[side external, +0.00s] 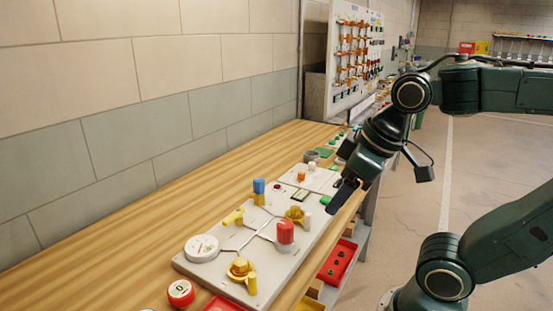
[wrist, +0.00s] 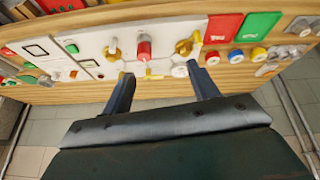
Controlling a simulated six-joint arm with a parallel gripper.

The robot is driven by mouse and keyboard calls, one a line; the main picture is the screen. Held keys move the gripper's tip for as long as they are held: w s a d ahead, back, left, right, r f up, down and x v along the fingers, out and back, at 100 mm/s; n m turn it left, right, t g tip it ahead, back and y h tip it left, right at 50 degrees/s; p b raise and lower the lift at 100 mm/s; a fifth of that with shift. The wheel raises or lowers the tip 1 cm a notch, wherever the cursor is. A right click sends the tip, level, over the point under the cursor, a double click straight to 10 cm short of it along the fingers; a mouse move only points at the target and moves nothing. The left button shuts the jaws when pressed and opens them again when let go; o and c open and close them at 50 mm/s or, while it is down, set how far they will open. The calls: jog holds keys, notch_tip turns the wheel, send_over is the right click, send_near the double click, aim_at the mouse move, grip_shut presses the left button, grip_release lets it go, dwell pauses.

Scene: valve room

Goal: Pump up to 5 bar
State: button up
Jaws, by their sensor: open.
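A pale valve panel (side external: 222,262) lies on the wooden bench. It carries a round white gauge (side external: 202,248), whose reading is too small to tell. It also carries a red cylinder (side external: 285,232), a blue cylinder (side external: 259,186) and yellow valve handles (side external: 240,268). A small dark display (side external: 300,195) and a green button (side external: 325,200) are at its far part. In the wrist view the red cylinder (wrist: 144,48) stands between yellow handles. I cannot tell which part is the pump. My gripper (side external: 338,201) is open and empty, above the panel's right edge; its fingers (wrist: 162,88) are apart.
A red tray (side external: 338,261) sits below the bench's right edge. A red round piece (side external: 181,292) lies near the panel's front. A second panel with an orange knob (side external: 301,176) lies beyond. The bench left of the panel is clear.

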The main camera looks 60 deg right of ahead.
jog(key=w+d+n+g, duration=0.2)
jog(key=w+n+g, duration=0.1)
jog(key=w+n, duration=0.4)
jog(key=n+g, duration=0.2)
jog(key=n, duration=0.6)
send_over(285, 224)
notch_tip(285, 224, down, 4)
notch_tip(285, 224, down, 14)
jog(key=shift+r, duration=0.1)
jog(key=c, duration=1)
